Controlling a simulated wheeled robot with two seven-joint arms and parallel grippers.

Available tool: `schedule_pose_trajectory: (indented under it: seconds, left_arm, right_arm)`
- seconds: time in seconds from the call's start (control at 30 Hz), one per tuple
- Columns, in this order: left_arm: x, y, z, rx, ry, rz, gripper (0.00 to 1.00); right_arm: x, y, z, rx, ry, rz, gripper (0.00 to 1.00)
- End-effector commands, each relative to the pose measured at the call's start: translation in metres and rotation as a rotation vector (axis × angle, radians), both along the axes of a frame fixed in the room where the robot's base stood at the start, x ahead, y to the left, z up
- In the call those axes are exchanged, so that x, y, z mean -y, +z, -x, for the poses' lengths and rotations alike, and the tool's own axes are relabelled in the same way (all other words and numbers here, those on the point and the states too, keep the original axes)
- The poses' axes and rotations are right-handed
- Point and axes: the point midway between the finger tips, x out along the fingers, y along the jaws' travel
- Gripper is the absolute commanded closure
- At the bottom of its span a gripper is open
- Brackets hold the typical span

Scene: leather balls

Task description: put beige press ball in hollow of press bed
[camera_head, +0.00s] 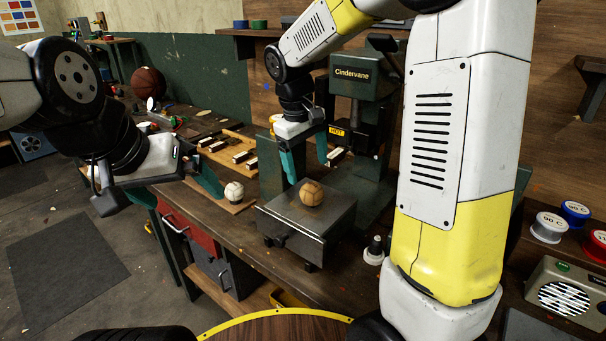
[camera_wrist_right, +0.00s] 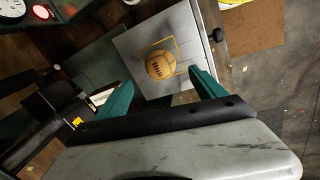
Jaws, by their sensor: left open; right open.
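The beige press ball (camera_head: 311,193), a tan stitched ball, sits on top of the grey metal press bed (camera_head: 290,222). In the right wrist view the ball (camera_wrist_right: 160,65) lies within a yellow outline on the bed plate (camera_wrist_right: 130,40); any hollow beneath it is hidden. My right gripper (camera_head: 308,172) is open and empty just above the ball, its teal fingers apart. In the right wrist view the ball shows beyond the open fingertips (camera_wrist_right: 163,86).
A cream ball (camera_head: 234,192) sits on a wooden board left of the bed. The green Cindervane press (camera_head: 363,75) stands behind the bed. A small dark-and-white item (camera_head: 375,250) stands at its right.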

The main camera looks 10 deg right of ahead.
Motion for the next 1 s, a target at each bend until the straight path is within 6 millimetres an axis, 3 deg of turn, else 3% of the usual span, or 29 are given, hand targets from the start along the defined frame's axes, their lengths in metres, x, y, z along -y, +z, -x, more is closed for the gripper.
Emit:
schedule_pose_trajectory:
  seconds: [0.1,0.27,0.43,0.7,1.0]
  left_arm:
    - [0.000,0.000,0.000,0.000,0.000,0.000,0.00]
    - [0.000,0.000,0.000,0.000,0.000,0.000,0.00]
    - [0.000,0.000,0.000,0.000,0.000,0.000,0.00]
    - [0.000,0.000,0.000,0.000,0.000,0.000,0.00]
    - [0.000,0.000,0.000,0.000,0.000,0.000,0.00]
  right_arm:
    - [-0.004,0.020,0.002,0.002,0.001,0.000,0.20]
    - [-0.005,0.035,0.004,0.003,0.000,-0.002,0.20]
    - [0.005,0.048,0.021,0.032,-0.038,-0.044,0.20]
    - [0.035,0.073,0.094,0.178,-0.204,-0.237,0.20]
    - [0.049,0.074,0.168,0.351,-0.389,-0.440,0.20]
